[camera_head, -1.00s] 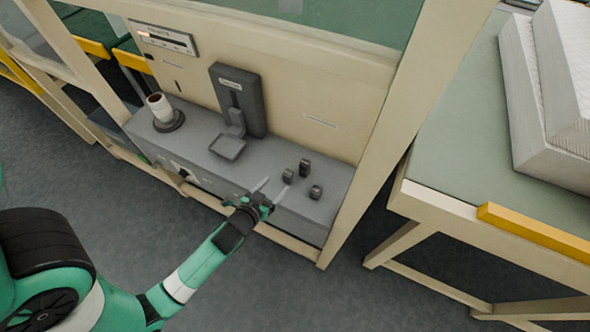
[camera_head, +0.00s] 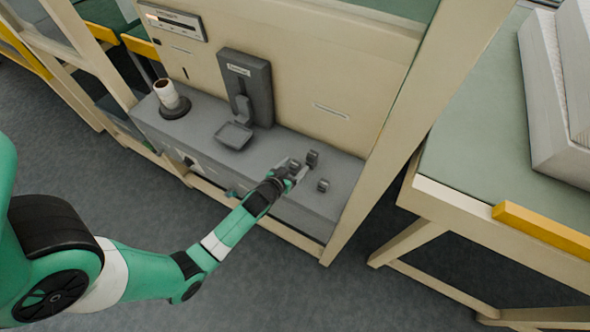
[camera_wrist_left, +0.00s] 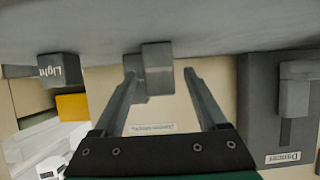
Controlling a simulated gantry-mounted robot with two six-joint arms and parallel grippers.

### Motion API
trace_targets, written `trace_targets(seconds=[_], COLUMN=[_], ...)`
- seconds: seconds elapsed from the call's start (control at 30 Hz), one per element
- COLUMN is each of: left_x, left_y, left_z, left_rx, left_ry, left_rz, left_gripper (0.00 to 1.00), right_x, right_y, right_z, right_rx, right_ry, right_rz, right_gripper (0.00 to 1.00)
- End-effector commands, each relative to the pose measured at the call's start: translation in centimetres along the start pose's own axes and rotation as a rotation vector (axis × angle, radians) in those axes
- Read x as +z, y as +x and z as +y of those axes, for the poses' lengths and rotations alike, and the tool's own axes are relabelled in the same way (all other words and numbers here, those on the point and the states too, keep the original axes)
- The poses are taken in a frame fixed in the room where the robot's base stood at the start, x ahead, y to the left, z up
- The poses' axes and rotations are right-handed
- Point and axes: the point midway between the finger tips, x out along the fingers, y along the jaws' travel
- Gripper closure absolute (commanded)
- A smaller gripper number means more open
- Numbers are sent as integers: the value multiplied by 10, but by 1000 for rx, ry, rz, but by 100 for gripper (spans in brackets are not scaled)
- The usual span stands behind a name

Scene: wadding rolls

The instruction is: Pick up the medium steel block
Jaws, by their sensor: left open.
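Three small dark steel blocks stand on the grey shelf. In the head view one (camera_head: 293,163) is at my left gripper, one (camera_head: 312,158) stands just beyond, and one (camera_head: 322,185) stands nearer the shelf's front edge. My left gripper (camera_head: 294,174) is open. In the left wrist view, which looks upside down, a block (camera_wrist_left: 157,70) shows between the fingers (camera_wrist_left: 160,72), with another (camera_wrist_left: 134,88) partly hidden behind it. The block marked "Light" (camera_wrist_left: 60,68) is off to the left. No label shows which block is the medium one. My right gripper is out of view.
The grey shelf (camera_head: 205,150) also carries a dark upright stand with a small pan (camera_head: 233,135) and a white roll on a round base (camera_head: 168,94). A beige frame post (camera_head: 375,175) rises right of the blocks. A green-topped table (camera_head: 470,150) stands farther right.

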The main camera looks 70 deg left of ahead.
Motion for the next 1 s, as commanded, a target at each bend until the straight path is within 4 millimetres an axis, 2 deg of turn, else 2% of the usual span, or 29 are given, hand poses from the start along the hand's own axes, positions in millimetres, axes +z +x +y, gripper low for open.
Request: trace_targets(seconds=[0.07,0.27,0.7,1.0], left_x=[1,0,0,0], left_y=[7,7,7,7], left_z=[0,0,0,0], left_rx=[0,0,0,0], left_ry=[-1,0,0,0], left_rz=[-1,-1,0,0], left_gripper=[25,25,100,100], right_x=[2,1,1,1], right_y=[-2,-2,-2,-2], right_z=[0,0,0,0], right_rx=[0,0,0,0], right_ry=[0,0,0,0], right_rz=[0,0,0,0], right_gripper=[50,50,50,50])
